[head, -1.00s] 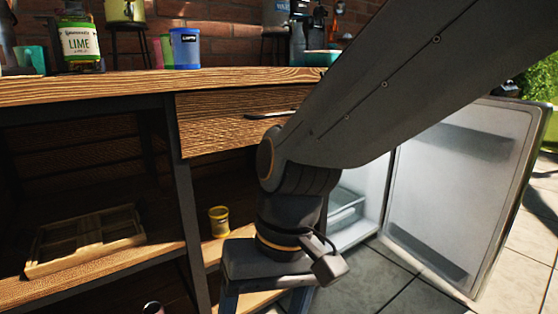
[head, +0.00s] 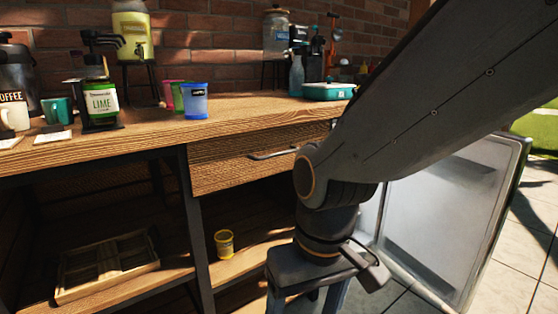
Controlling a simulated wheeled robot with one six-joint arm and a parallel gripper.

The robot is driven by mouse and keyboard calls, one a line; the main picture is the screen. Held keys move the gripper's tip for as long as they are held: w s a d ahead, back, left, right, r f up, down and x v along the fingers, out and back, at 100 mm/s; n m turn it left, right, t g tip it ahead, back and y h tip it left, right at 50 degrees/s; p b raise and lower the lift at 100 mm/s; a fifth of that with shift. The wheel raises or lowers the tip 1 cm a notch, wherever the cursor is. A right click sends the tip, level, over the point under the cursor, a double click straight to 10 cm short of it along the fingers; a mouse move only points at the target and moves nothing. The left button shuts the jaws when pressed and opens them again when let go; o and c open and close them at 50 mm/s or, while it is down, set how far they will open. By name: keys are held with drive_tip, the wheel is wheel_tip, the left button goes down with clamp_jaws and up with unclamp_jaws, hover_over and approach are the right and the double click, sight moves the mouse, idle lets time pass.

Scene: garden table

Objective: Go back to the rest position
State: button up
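My gripper (head: 304,298) hangs down at the bottom middle of the head view, in front of the lower shelf. Its two fingers are spread apart and the shelf shows between them. Their tips are near or past the bottom edge of the picture. Nothing shows between the fingers. My arm comes down from the upper right and hides part of the counter and of the opening behind it.
The wooden counter (head: 130,150) has a closed drawer (head: 235,165). An open fridge door (head: 450,215) stands at right. A yellow cup (head: 224,244) and a wooden tray (head: 105,266) are on the lower shelves. Cups, a lime bottle (head: 100,103) and a teal container (head: 328,91) stand on top.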

drive_tip(key=s+d+r+m+p, duration=0.1)
drive_tip(key=d+r+m+p, duration=0.1)
drive_tip(key=d+r+p, duration=0.5)
drive_tip(key=s+d+r+m+h+p, duration=0.1)
drive_tip(key=d+r+m+p, duration=0.1)
drive_tip(key=d+r+p, duration=0.6)
drive_tip(key=shift+d+r+m+p, duration=0.3)
drive_tip(key=shift+r+p, duration=2.2)
drive_tip(key=shift+p, duration=2.5)
